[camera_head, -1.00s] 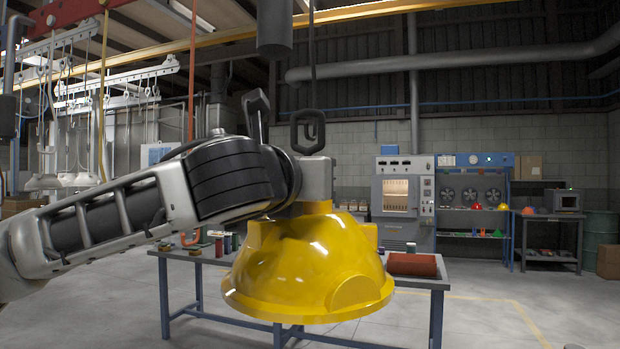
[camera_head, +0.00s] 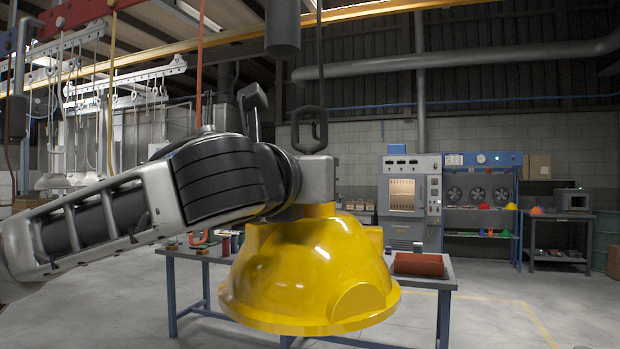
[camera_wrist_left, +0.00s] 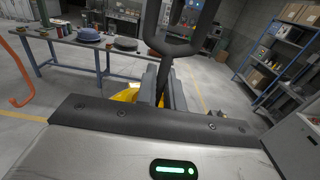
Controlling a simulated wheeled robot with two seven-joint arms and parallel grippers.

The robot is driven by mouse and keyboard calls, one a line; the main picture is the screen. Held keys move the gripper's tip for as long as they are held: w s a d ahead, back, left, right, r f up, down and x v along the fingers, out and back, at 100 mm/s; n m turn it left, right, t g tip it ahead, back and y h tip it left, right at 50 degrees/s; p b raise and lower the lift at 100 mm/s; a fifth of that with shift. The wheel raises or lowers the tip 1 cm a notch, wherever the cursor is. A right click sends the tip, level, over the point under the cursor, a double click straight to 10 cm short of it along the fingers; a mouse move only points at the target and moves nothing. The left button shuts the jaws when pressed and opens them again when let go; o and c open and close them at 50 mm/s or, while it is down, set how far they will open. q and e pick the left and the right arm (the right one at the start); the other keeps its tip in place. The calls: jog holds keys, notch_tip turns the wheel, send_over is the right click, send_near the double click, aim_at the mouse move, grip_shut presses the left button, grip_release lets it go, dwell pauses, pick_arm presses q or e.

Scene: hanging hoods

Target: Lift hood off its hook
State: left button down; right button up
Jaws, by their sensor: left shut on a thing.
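The hood (camera_head: 310,265) is a glossy yellow dome with its wide rim down, hanging upright in the middle of the head view. A dark loop (camera_head: 295,131) stands above its top. A dark rod with a hook (camera_head: 320,75) comes down from above and overlaps the loop; I cannot tell whether they touch. My left gripper (camera_head: 317,180) is at the hood's top, below the loop. In the wrist view it (camera_wrist_left: 165,88) is shut on the dark stem under the loop (camera_wrist_left: 155,25), with bits of yellow hood (camera_wrist_left: 126,95) beyond. My right gripper is not in view.
A dark cylinder (camera_head: 283,28) hangs above, beside the rod. Cabinets and shelves (camera_head: 480,205) line the back wall. The floor to the right (camera_head: 500,310) is clear.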

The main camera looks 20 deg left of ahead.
pick_arm(q)
jog(key=s+p, duration=0.1)
jog(key=s, duration=0.9)
jog(key=shift+a+r, duration=0.2)
jog(key=shift+r, duration=0.1)
